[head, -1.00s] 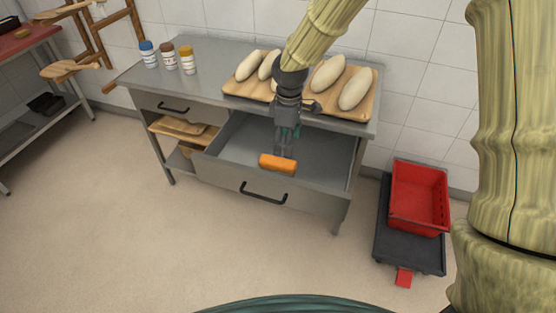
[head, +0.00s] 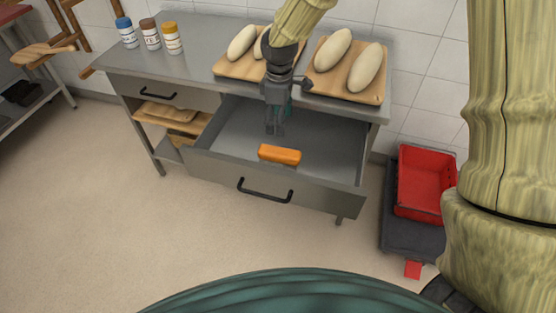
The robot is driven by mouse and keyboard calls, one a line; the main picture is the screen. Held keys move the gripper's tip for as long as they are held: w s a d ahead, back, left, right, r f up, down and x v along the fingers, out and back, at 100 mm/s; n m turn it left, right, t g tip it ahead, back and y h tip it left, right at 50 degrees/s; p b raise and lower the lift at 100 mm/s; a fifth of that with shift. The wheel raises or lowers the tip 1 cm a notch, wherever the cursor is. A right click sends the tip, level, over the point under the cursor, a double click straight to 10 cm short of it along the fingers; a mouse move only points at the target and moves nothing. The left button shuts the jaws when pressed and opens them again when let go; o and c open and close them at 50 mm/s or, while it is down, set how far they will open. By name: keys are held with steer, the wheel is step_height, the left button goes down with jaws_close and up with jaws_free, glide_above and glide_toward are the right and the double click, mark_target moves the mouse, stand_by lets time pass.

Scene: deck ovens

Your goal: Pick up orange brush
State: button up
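The orange brush (head: 279,155) shows as an orange block in the open drawer (head: 235,128), close behind its front panel. My gripper (head: 275,132) points down over the drawer, a little behind the brush in the picture. A small gap of grey drawer shows between the fingertips and the brush, and the gripper does not hold it. The fingers are too small and dark to tell how far apart they are.
The steel table (head: 205,50) carries several dough loaves on wooden boards (head: 318,84) behind my gripper, and three jars (head: 150,36) at the left. Floor in front is clear.

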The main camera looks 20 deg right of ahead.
step_height(320, 180, down, 3)
steer(key=b, duration=0.2)
glide_above(279, 151)
steer(key=f, duration=0.5)
steer(key=shift+w+f, duration=0.15)
steer(key=shift+w, duration=0.05)
steer(key=shift+s+d+f, duration=0.1)
steer(key=shift+f, duration=1.35)
steer(key=shift+s+f, duration=0.1)
steer(key=shift+f, duration=1.3)
steer(key=shift+c, duration=0.2)
steer(key=c, duration=1.1)
steer(key=shift+r, duration=0.1)
step_height(279, 151, up, 10)
steer(key=shift+f, duration=0.1)
